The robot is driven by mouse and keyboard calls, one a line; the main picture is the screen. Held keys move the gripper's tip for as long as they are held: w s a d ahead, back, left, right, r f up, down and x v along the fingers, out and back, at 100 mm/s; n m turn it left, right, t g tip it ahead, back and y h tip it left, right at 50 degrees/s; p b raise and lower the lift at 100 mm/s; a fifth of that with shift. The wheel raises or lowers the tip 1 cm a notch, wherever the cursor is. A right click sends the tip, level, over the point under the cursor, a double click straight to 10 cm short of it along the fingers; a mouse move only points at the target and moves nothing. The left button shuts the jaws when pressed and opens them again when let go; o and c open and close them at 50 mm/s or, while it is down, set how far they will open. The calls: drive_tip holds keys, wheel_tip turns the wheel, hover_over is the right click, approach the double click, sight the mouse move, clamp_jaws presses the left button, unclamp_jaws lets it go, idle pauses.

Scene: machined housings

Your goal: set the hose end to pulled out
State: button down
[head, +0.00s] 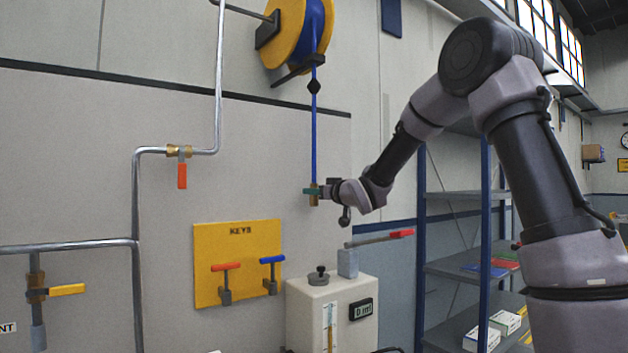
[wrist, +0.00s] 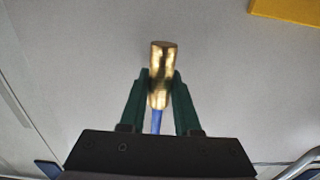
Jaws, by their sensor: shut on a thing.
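The hose end is a brass fitting (wrist: 161,75) on a blue hose (head: 314,130). The hose hangs straight down from a yellow reel with blue hose wound on it (head: 290,30), high on the wall. A black stop (head: 314,87) sits on the hose just below the reel's guide. My gripper (head: 314,192) is shut on the brass hose end, well below the reel. In the wrist view the green fingers (wrist: 158,95) clasp the fitting from both sides. The hose runs away below the fitting in that view, partly hidden by the gripper body.
Below my gripper stand a pale tank (head: 310,305) and a red-handled lever (head: 400,234). Pipes with valves (head: 179,155) run farther left. Blue shelving (head: 486,200) stands to the right behind my arm.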

wheel_tip(320, 180, down, 8)
drive_tip(key=shift+f, duration=0.1)
drive_tip(key=shift+s, duration=0.1)
drive_tip(key=c, duration=0.6)
unclamp_jaws()
drive_tip(key=v, duration=1)
drive_tip(key=shift+s+d, duration=0.3)
